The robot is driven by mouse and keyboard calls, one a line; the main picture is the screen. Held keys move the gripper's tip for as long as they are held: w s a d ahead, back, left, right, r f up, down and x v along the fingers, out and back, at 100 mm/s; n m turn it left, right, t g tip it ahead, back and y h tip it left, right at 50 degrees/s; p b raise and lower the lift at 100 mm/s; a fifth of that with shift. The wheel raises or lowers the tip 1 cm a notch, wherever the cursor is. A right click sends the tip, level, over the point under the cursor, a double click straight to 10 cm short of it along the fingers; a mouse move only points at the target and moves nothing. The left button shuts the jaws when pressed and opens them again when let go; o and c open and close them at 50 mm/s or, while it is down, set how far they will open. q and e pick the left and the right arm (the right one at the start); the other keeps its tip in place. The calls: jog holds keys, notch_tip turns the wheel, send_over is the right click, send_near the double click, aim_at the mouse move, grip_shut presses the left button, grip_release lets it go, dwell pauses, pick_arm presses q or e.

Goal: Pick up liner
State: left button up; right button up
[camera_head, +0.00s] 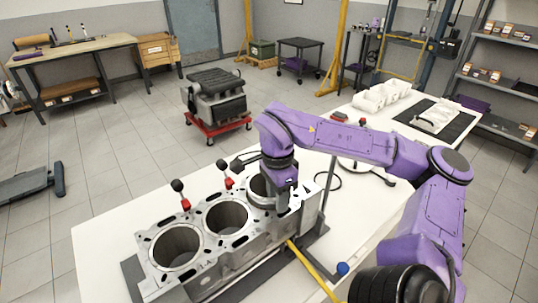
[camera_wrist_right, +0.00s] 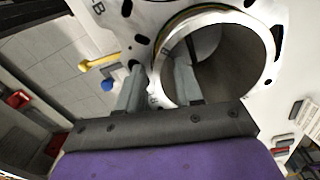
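The engine block (camera_head: 222,262) lies on the white table, with several round bores along its top. The liner (camera_head: 257,190) shows as a metal ring at the far bore, partly hidden by my right gripper (camera_head: 283,197). In the right wrist view the liner (camera_wrist_right: 205,17) is a ring with a thin rim and a dark inside. My right gripper (camera_wrist_right: 158,80) points down at its near edge, one finger inside the ring and one outside. A gap shows between the fingers, so it looks open. Contact with the wall is unclear. My left gripper is not in view.
Black-knobbed tools with red parts (camera_head: 182,195) stand along the block's far edge. A yellow bar (camera_head: 312,270) and a blue knob (camera_head: 342,268) are at its near side. The table's left end is clear.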

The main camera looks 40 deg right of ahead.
grip_shut()
dwell(1.4)
